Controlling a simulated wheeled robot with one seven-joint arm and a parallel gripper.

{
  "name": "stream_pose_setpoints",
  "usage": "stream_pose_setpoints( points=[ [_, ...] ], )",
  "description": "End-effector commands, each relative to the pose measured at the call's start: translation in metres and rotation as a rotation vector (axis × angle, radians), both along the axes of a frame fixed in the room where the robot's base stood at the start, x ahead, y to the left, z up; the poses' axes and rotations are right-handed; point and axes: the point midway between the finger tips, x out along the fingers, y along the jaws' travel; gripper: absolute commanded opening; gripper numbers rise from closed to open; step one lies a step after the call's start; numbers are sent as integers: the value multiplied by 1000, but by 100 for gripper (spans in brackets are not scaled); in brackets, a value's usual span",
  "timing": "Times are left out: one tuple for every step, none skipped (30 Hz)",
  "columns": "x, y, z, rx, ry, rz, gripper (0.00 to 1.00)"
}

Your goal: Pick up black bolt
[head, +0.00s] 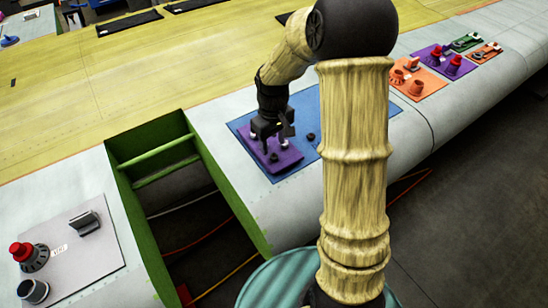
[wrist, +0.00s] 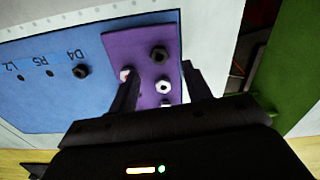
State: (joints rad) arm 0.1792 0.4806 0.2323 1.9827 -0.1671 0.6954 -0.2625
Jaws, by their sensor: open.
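A purple plate (wrist: 116,45) with several bolts lies on a blue mat (wrist: 45,100). In the wrist view a black bolt (wrist: 159,54) stands near its far end, with a silver bolt (wrist: 163,87) closer to me. A light bolt (wrist: 125,74) shows beside the left finger. A further black bolt (wrist: 81,71) sits on the blue mat, outside the plate. My gripper (wrist: 161,70) is open above the plate, its fingers apart on either side of the bolt row. It also shows over the purple plate (head: 288,163) in the head view.
A green-edged opening (head: 150,152) lies left of the mat in the head view. A grey panel (head: 75,255) with a red knob (head: 20,250) is at lower left. Orange (head: 428,85) and purple (head: 436,52) panels with fittings lie farther right along the wing.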

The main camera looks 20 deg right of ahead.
Motion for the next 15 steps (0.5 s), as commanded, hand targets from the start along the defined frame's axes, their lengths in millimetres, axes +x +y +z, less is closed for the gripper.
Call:
stream_pose_setpoints(
  points=[
    [-1, 0, -3, 1, 4, 0, 49],
    [-2, 0, -6, 1, 6, 0, 49],
    [-4, -1, -11, 0, 7, 0, 49],
    [-4, -1, -14, 0, 7, 1, 49],
    [-5, -1, -18, 0, 7, 1, 49],
    [-6, -1, -24, 1, 7, 1, 49],
    [-6, -1, -29, 1, 7, 1, 49],
    [-5, -1, -34, 1, 6, 1, 49],
    [-5, -2, -38, 0, 5, 1, 49],
    [-5, -2, -41, 0, 4, 0, 49],
    [-5, -2, -44, 0, 3, 0, 49],
    [-5, -2, -46, 0, 3, 0, 49],
    [-5, -2, -47, 0, 2, 0, 49],
    [-4, -2, -48, 0, 1, 0, 49],
    [-4, -2, -48, 0, 0, 0, 49]
  ],
)
